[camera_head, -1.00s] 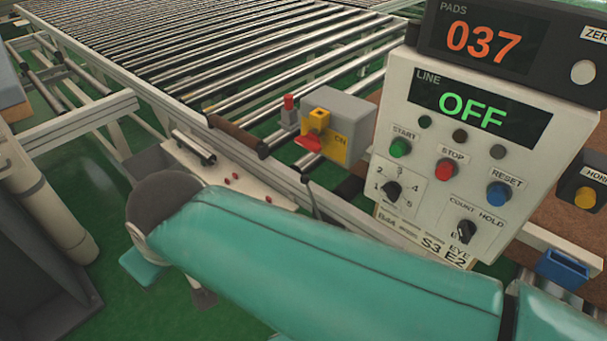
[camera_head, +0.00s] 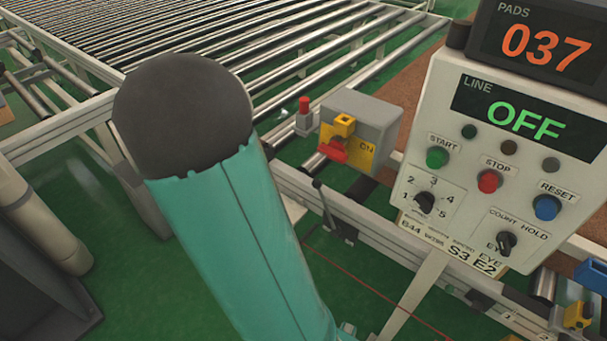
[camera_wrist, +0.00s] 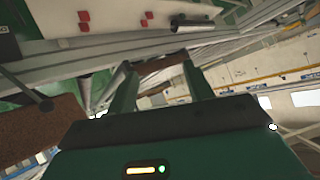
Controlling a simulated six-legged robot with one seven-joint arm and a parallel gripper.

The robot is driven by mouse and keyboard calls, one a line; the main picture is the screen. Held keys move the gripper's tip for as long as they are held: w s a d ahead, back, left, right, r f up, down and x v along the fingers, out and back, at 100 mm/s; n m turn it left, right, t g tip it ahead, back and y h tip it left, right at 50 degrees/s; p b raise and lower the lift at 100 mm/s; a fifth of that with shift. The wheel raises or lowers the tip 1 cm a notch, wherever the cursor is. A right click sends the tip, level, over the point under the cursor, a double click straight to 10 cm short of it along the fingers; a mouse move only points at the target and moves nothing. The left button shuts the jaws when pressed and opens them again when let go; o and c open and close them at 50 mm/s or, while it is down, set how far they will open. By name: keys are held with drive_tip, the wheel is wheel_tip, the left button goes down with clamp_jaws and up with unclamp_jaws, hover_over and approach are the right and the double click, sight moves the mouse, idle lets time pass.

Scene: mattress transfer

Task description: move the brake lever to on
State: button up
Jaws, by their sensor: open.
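In the head view a thin dark lever (camera_head: 325,205) stands at the conveyor frame, below a grey switch box (camera_head: 372,112). No label shows on the lever, so I cannot tell whether it is the brake lever. My arm hides part of the frame in the head view.
A control panel (camera_head: 470,215) stands at the right, its line display reading OFF and its pads display 037. A red push button (camera_head: 304,106) stands left of the switch box. The roller conveyor (camera_head: 325,60) fills the back. Green floor shows below.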

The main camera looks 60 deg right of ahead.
drive_tip(key=s+d+f+m+g+h, duration=0.35)
drive_tip(key=s+d+f+h, duration=0.2)
drive_tip(key=s+d, duration=0.4)
drive_tip(key=g+h, duration=0.4)
approach(319, 180)
drive_tip(key=shift+n+t, duration=0.25)
drive_tip(key=shift+n, duration=0.1)
drive_tip(key=d, duration=0.3)
drive_tip(key=d+f, duration=0.1)
drive_tip(key=d, duration=0.7)
drive_tip(key=shift+w+d+f, duration=0.1)
drive_tip(key=shift+w+f, duration=0.2)
clamp_jaws()
